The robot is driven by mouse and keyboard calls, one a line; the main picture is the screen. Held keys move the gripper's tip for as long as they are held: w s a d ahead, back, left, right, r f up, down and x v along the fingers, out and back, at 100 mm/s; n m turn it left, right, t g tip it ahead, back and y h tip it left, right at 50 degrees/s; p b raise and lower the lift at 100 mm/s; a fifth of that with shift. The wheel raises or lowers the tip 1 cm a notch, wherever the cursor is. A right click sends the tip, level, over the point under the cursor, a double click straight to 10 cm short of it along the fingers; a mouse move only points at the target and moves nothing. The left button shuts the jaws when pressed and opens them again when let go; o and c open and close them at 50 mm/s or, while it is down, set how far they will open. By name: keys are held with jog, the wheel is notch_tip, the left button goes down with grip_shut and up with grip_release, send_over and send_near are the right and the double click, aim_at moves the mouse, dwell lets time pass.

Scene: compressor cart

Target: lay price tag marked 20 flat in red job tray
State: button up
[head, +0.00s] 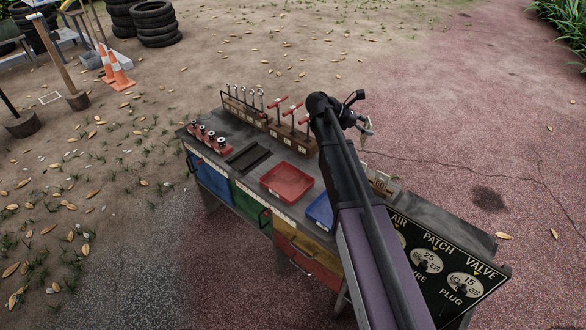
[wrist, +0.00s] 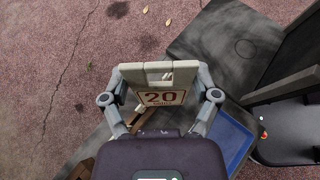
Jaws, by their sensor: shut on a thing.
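The price tag marked 20 (wrist: 160,97) is a pale plate with a dark-framed number panel. My gripper (wrist: 160,88) is shut on it, with a finger at each side edge, and the number faces the wrist camera. In the head view my gripper (head: 365,127) is above the far side of the bench, right of the red job tray. The red job tray (head: 286,182) lies on the middle of the bench top and looks empty. It does not show in the wrist view.
A blue tray (head: 321,211) sits right of the red one, partly behind my arm; it also shows in the wrist view (wrist: 236,140). A black tray (head: 249,157) lies to the left. Racks of red-handled tools (head: 290,122) stand behind. A black sign (head: 443,265) fronts the right end.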

jog(key=a+f+y+b, duration=0.5)
jog(key=a+f+y, duration=0.4)
jog(key=f, duration=0.6)
jog(key=g+y+b, duration=0.1)
jog(key=y+b, duration=0.4)
jog(key=y, duration=0.2)
send_near(290, 184)
jog(key=shift+a+r+n, duration=0.15)
jog(key=shift+r+n, duration=0.05)
jog(key=shift+n, duration=0.2)
jog(key=shift+a+y, duration=0.3)
jog(key=shift+a, duration=0.4)
jog(key=shift+f+b, duration=0.15)
jog(key=shift+b, duration=0.2)
jog(key=shift+f+b, duration=3)
jog(key=o, duration=0.7)
jog(key=shift+c, duration=0.2)
